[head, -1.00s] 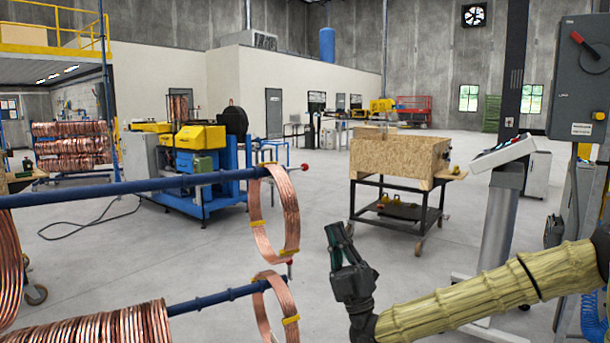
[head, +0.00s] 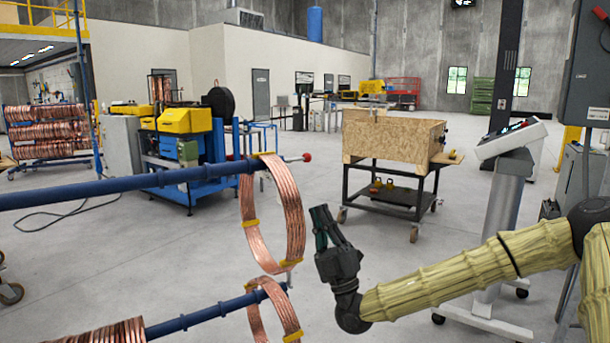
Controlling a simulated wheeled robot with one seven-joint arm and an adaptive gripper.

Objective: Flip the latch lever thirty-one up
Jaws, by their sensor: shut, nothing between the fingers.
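Two blue rods reach in from the left, an upper rod (head: 120,186) and a lower rod (head: 190,320). A small lever with a red tip (head: 307,157) sticks out level past the upper rod's end. A small grey piece (head: 290,281) stands near the lower rod's end, partly hidden by copper coils. I see no readable number, so I cannot tell which is lever thirty-one. My gripper (head: 320,213) is shut and empty, pointing up, right of the coils and apart from both rod ends.
A copper coil with yellow bands (head: 293,215) hangs on the upper rod, another (head: 285,315) on the lower. A wooden box (head: 390,138) sits on a black cart (head: 405,200) behind my gripper. A grey console (head: 512,138) stands at right. Floor between coils and cart is clear.

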